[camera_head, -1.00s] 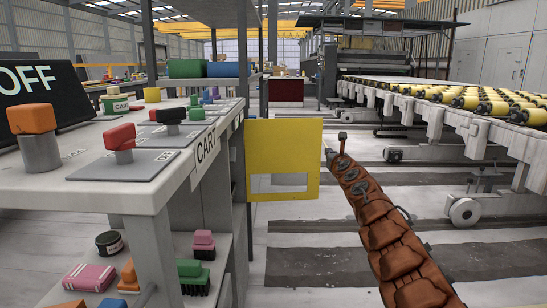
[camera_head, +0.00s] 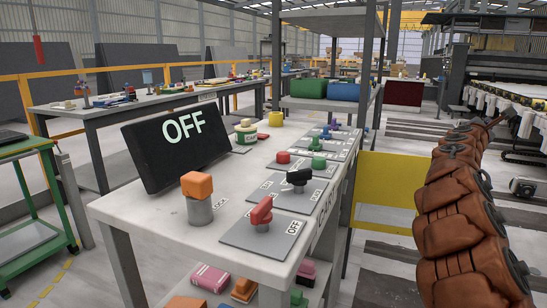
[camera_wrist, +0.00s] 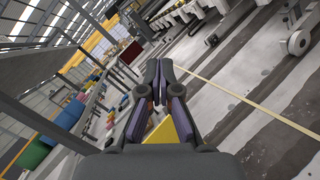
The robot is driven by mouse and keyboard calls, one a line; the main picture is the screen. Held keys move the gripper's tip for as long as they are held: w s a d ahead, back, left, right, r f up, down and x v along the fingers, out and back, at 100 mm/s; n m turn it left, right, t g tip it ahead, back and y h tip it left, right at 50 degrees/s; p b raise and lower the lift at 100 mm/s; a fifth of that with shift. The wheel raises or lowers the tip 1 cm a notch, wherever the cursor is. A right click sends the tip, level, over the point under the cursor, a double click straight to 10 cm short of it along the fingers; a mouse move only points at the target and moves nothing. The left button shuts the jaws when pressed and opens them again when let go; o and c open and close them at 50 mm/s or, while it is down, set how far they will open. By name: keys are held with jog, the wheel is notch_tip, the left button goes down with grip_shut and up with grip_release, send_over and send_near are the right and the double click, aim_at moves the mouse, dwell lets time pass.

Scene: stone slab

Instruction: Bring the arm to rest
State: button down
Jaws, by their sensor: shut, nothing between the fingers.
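My arm, in brown segmented covering, reaches up the right side of the head view, to the right of the control table. My gripper (camera_wrist: 160,98) shows in the wrist view with its dark fingers together and nothing between them. In the head view the far end of the arm is small, and the finger state does not show there. The gripper is in the air over the aisle floor, apart from the table. A yellow panel (camera_head: 385,185) stands beside the arm in the head view; part of it shows behind the fingers in the wrist view (camera_wrist: 162,132).
The control table (camera_head: 150,207) carries a black OFF sign (camera_head: 175,148), an orange-topped post (camera_head: 197,195), a red switch (camera_head: 261,212) and several other controls. A green cart (camera_head: 35,215) stands at the left. A roller conveyor (camera_head: 512,125) is at the right.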

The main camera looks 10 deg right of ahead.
jog(key=s+a+r+m+g+p, duration=0.4)
jog(key=s+r+m+p, duration=0.3)
jog(key=r, duration=0.3)
jog(key=s+a+r+m+g+y+p, duration=0.1)
jog(key=s+a+m+g+y+p, duration=0.15)
jog(key=s+a+m+p, duration=0.6)
jog(key=s+a+f+g+y+p, duration=0.1)
jog(key=s+a+f+y+p, duration=0.2)
jog(key=s+a, duration=0.6)
jog(key=s+a+f+g+y+p, duration=0.2)
jog(key=s+a+f+y+p, duration=0.2)
jog(key=a, duration=1.4)
jog(key=s+a+f+g+y+p, duration=0.2)
jog(key=s+a+y+p, duration=0.5)
jog(key=s+a, duration=0.7)
jog(key=s+f+m+p, duration=0.1)
jog(key=s+p, duration=0.1)
jog(key=shift+f+p, duration=0.3)
jog(key=shift+f, duration=0.05)
